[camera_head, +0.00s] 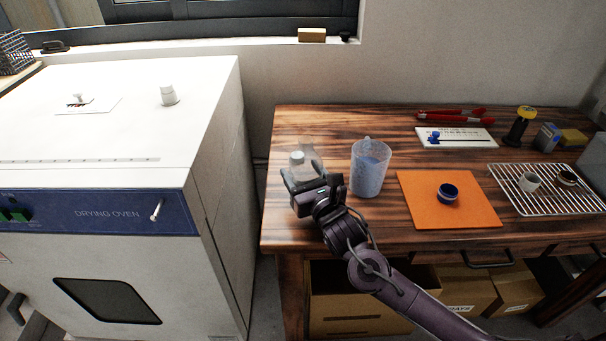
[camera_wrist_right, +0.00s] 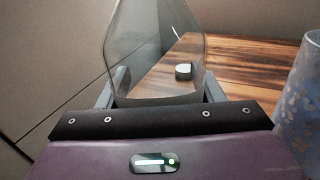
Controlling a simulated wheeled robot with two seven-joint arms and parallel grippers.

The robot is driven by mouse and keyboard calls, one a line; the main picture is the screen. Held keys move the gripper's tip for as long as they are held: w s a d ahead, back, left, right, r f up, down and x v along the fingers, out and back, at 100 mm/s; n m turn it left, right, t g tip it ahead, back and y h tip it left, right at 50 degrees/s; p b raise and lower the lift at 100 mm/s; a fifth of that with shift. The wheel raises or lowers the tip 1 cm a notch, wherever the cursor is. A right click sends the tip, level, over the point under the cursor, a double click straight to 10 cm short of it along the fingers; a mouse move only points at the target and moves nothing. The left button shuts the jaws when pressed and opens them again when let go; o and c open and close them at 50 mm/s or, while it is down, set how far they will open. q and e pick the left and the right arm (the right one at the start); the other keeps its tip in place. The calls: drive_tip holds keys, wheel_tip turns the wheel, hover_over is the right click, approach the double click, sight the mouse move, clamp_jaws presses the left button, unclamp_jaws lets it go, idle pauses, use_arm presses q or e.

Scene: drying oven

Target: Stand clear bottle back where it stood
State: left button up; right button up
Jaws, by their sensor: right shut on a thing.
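The clear bottle (camera_head: 308,152) is see-through and stands out faintly at the left end of the wooden table. My right gripper (camera_head: 303,182) is shut on it. In the right wrist view the bottle (camera_wrist_right: 150,45) rises between the two fingers (camera_wrist_right: 160,92), one on each side. Its base is hidden by the gripper, so I cannot tell whether it touches the table. My left gripper is not in view.
A blue-speckled beaker (camera_head: 370,168) stands close to the right of my right gripper. A small white and black object (camera_wrist_right: 183,71) shows through the bottle. The drying oven (camera_head: 219,190) is left.

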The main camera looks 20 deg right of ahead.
drive_tip(key=shift+f, duration=0.1)
drive_tip(key=o, duration=1.2)
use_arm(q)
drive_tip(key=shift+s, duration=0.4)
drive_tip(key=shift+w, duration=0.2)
use_arm(e)
drive_tip(key=shift+s, duration=0.15)
drive_tip(key=s, duration=0.3)
drive_tip(key=s+d, duration=0.1)
drive_tip(key=s, duration=0.6)
drive_tip(key=shift+s+d, duration=0.2)
drive_tip(key=shift+s, duration=0.55)
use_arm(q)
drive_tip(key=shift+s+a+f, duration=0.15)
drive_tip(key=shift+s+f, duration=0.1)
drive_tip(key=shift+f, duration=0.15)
use_arm(e)
drive_tip(key=shift+d, duration=0.1)
